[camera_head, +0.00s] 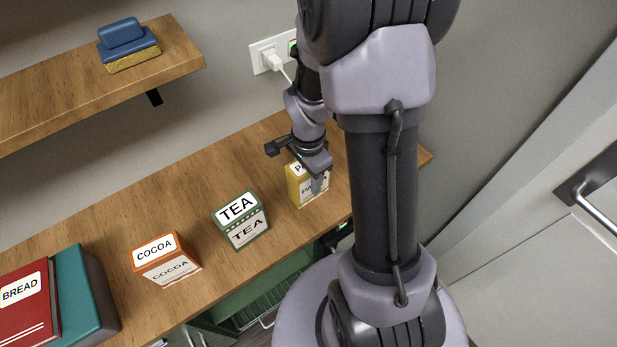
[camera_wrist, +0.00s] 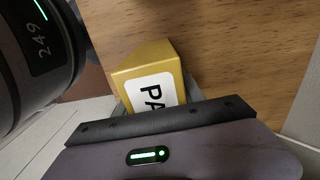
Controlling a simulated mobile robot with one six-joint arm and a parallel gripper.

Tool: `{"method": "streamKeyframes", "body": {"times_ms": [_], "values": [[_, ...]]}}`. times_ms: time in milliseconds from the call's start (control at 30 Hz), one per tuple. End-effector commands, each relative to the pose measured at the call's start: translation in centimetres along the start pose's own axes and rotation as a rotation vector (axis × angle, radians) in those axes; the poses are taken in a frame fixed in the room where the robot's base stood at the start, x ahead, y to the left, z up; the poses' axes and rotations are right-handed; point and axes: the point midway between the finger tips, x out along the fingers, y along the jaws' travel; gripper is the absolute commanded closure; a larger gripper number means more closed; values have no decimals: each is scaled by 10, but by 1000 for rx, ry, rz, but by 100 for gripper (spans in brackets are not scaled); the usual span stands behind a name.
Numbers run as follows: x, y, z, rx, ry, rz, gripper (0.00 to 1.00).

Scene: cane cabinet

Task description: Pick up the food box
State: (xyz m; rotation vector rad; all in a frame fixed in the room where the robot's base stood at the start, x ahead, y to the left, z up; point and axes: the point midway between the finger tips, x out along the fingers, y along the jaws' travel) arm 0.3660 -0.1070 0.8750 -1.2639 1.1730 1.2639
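A yellow food box (camera_head: 295,191) with a white label starting "PA" stands on the wooden counter near its right end. My gripper (camera_head: 314,177) is right at this box, reaching over its top, with one grey finger in front of its label face. In the wrist view the yellow box (camera_wrist: 145,64) lies just beyond the gripper's dark edge. Bits of grey finger (camera_wrist: 195,88) show close beside it. The gripper body hides the box's lower part, so I cannot tell whether the fingers press on it.
A green tea box (camera_head: 240,220), an orange cocoa box (camera_head: 166,260) and a red bread book or box (camera_head: 25,305) stand to the left on the counter (camera_head: 100,232). A wall shelf (camera_head: 70,95) holds a blue and yellow stack. A wall outlet (camera_head: 268,56) with a plug is behind my arm.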

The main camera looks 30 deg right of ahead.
Motion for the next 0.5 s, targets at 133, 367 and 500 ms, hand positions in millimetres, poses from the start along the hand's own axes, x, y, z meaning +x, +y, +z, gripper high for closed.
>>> {"method": "streamKeyframes", "body": {"times_ms": [133, 367, 500], "values": [[0, 0, 0, 0, 0, 0, 100], [-1, 0, 0, 0, 0, -1, 100], [-13, 0, 0, 1, 0, -1, 100]]}}
